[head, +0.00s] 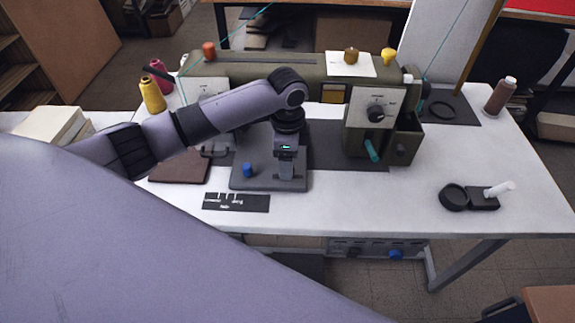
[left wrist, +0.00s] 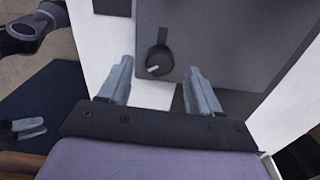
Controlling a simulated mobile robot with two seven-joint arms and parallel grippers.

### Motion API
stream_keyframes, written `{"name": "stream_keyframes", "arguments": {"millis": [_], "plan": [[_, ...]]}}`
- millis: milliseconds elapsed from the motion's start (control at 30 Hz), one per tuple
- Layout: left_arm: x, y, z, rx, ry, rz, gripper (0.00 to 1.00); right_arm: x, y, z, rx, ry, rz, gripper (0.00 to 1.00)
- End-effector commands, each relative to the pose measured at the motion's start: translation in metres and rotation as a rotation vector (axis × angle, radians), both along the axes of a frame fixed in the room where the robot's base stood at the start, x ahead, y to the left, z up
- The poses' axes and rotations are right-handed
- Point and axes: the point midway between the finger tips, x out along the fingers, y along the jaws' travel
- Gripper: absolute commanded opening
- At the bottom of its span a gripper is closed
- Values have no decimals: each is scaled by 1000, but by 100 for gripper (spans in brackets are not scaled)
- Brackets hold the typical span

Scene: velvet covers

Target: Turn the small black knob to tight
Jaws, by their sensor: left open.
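The small black knob (left wrist: 158,58) is round with a pale pointer mark and sits on a grey panel (left wrist: 225,35) in the left wrist view. The pointer aims to the lower left of that view. My left gripper (left wrist: 158,88) is open, and its fingers stand apart on either side below the knob, with nothing between the tips.
The olive machine (head: 330,68) behind my gripper carries a larger black dial (head: 376,112) and a teal handle (head: 371,150). A black label strip (head: 237,202) lies in front of the plate. A black ring-shaped part (head: 454,198) lies at right. The table's front middle is clear.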

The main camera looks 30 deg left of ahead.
Motion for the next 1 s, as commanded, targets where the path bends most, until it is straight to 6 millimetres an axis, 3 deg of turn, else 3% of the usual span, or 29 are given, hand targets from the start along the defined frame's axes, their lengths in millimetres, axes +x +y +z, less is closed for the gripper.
{"name": "stream_keyframes", "arguments": {"millis": [100,300,1000], "plan": [[0,0,21,-1,-3,-1,63,0,0,0,0,0,0,43],[0,0,39,-1,-1,0,63,0,0,-1,0,0,0,43],[0,0,41,0,0,0,63,1,0,0,0,-2,0,43]]}}
